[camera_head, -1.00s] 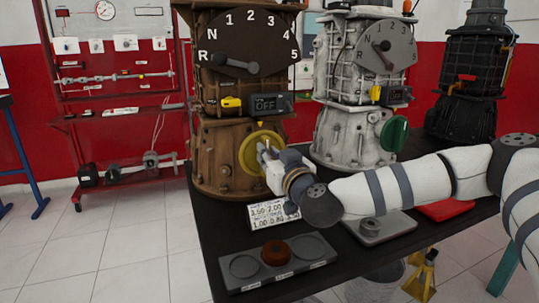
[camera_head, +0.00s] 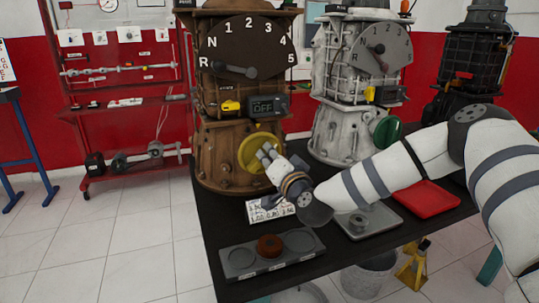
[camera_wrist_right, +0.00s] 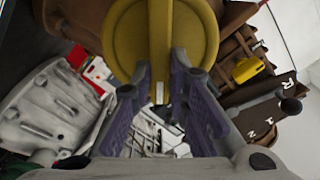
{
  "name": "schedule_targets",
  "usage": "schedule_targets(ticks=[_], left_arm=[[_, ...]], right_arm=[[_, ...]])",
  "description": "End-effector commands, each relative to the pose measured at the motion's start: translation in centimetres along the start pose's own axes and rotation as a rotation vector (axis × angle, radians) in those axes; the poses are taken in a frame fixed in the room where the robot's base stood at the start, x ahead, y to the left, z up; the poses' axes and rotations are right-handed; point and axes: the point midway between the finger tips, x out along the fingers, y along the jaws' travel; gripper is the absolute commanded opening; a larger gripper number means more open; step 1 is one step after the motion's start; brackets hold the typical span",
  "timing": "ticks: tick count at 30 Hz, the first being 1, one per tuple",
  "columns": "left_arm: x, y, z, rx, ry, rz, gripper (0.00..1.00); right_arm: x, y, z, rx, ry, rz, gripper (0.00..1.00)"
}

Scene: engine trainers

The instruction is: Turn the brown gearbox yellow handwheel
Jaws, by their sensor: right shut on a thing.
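The brown gearbox (camera_head: 222,150) stands upright on the dark table. Its yellow handwheel (camera_head: 250,150) faces front, low on its right side. In the right wrist view the handwheel (camera_wrist_right: 127,35) shows as a yellow disc with a raised ridge across its middle. My right gripper (camera_head: 266,152) is at the handwheel, its fingers hiding part of its face. In the right wrist view its two fingers (camera_wrist_right: 160,68) lie either side of the ridge, shut on it. The dial lever (camera_head: 235,70) points towards R, and the display (camera_head: 267,106) reads OFF. My left gripper is out of view.
A white gearbox (camera_head: 337,133) with a green handwheel (camera_head: 388,132) stands close on the right, behind my right arm. A grey tray (camera_head: 240,262) with a brown ring and a red tray (camera_head: 425,197) lie on the table. Open floor is at left.

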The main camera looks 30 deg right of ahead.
Motion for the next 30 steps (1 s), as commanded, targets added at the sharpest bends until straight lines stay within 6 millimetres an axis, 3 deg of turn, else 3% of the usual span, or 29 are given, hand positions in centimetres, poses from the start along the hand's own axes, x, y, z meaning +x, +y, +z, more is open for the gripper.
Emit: schedule_targets(ticks=[30], left_arm=[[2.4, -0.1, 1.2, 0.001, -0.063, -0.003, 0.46]], right_arm=[[0.0, 1.4, 0.8, 0.891, -0.001, 0.003, 0.0]])
